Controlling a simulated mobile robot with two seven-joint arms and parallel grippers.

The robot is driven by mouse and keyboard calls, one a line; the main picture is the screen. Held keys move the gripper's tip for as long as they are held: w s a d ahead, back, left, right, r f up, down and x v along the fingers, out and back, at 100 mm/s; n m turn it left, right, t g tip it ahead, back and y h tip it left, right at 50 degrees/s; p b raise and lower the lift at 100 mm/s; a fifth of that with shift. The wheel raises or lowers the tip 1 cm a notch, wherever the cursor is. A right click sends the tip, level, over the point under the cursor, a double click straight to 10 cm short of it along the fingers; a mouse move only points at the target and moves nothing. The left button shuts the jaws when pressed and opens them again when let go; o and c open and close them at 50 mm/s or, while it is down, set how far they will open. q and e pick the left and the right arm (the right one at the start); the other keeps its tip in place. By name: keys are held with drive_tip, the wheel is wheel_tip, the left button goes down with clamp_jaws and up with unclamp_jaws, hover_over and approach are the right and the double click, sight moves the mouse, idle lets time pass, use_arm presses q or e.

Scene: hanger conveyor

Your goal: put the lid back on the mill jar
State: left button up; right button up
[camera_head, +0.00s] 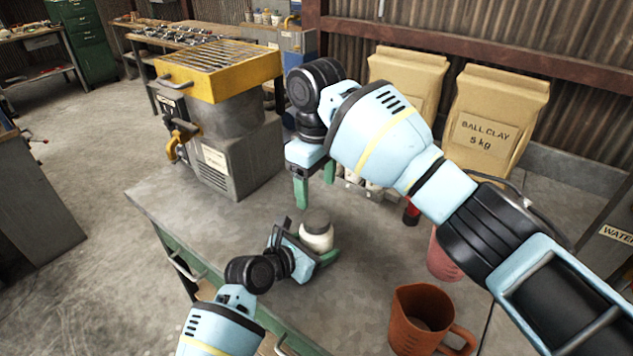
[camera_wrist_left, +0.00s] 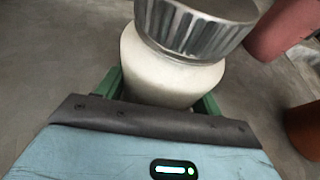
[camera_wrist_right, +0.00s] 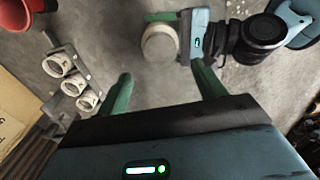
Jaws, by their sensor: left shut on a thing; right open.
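The white mill jar (camera_head: 316,236) stands upright at the bench's front part, between the fingers of my left gripper (camera_head: 318,245). My left gripper is shut on the jar's body, which fills the gap in the left wrist view (camera_wrist_left: 165,75). A ribbed grey metal lid (camera_wrist_left: 190,25) is on top of the jar; whether it is fully seated I cannot tell. The lid shows from above in the right wrist view (camera_wrist_right: 160,46). My right gripper (camera_head: 315,182) is open and empty above the bench, behind the jar and apart from it.
An orange-brown jug (camera_head: 412,325) stands at the front right, and a reddish container (camera_head: 443,258) is partly behind my right arm. A yellow-topped machine (camera_head: 220,125) stands at the back left. Clay bags (camera_head: 493,120) stand at the back right. Small white cups (camera_wrist_right: 65,75) are in a rack.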

sight(317, 218)
drive_tip(key=shift+f, duration=4)
drive_tip(key=c, duration=1)
drive_tip(key=o, duration=1.2)
wheel_tip(317, 218, up, 12)
drive_tip(key=shift+r, duration=0.1)
use_arm(q)
drive_tip(key=o, duration=2)
drive_tip(key=shift+c, duration=0.2)
